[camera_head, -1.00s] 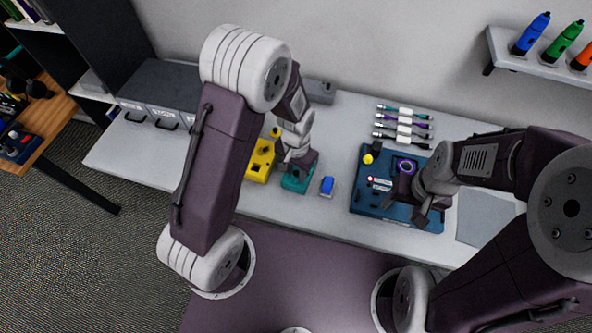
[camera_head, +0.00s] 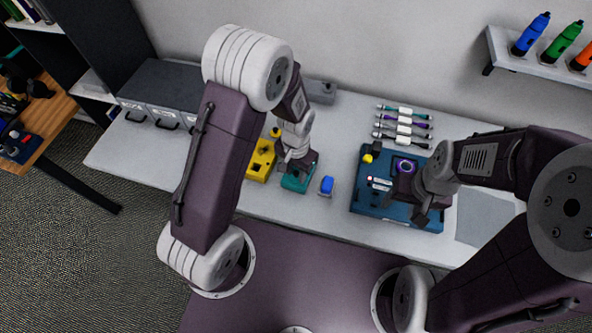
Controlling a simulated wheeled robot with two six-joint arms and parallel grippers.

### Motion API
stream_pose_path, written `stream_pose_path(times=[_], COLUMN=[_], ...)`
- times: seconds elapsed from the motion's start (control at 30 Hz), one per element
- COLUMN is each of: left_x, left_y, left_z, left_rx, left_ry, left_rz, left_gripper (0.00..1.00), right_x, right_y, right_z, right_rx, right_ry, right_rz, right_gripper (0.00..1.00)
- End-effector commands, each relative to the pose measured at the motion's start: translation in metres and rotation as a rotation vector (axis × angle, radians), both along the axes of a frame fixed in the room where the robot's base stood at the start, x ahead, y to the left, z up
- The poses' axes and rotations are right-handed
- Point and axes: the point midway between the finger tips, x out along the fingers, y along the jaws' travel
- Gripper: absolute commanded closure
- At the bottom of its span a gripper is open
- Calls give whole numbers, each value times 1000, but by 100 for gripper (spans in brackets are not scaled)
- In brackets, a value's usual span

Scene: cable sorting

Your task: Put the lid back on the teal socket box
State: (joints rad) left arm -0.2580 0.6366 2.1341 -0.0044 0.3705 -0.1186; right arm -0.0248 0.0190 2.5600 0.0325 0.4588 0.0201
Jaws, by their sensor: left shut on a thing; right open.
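The teal socket box (camera_head: 296,183) sits on the white table between a yellow box and a small blue item. My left gripper (camera_head: 297,168) is right above the teal box and hides most of its top. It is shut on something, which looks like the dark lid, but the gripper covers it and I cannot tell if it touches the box. My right gripper (camera_head: 421,210) is open over the blue tray (camera_head: 370,206).
The yellow box (camera_head: 259,162) stands close left of the teal box, the blue item (camera_head: 326,185) close right. Several cables (camera_head: 404,123) lie at the back. Grey bins (camera_head: 165,92) stand at the back left. A grey pad (camera_head: 485,215) lies far right.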

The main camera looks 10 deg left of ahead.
Motion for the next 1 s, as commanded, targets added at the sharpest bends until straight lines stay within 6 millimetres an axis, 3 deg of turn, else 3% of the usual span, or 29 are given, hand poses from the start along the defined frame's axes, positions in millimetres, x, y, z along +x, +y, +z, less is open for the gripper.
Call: stream_pose_path(times=[0.8, 0.83, 0.9, 1.0], left_x=[0, 0, 0, 0], left_y=[0, 0, 0, 0], left_z=[0, 0, 0, 0], left_rx=[0, 0, 0, 0], left_ry=[0, 0, 0, 0], left_rz=[0, 0, 0, 0], left_gripper=[100, 60, 41, 40], right_x=[0, 0, 0, 0], right_y=[0, 0, 0, 0], right_z=[2, 2, 2, 2], right_rx=[0, 0, 0, 0], right_ry=[0, 0, 0, 0], right_rz=[0, 0, 0, 0], right_gripper=[38, 38, 38, 38])
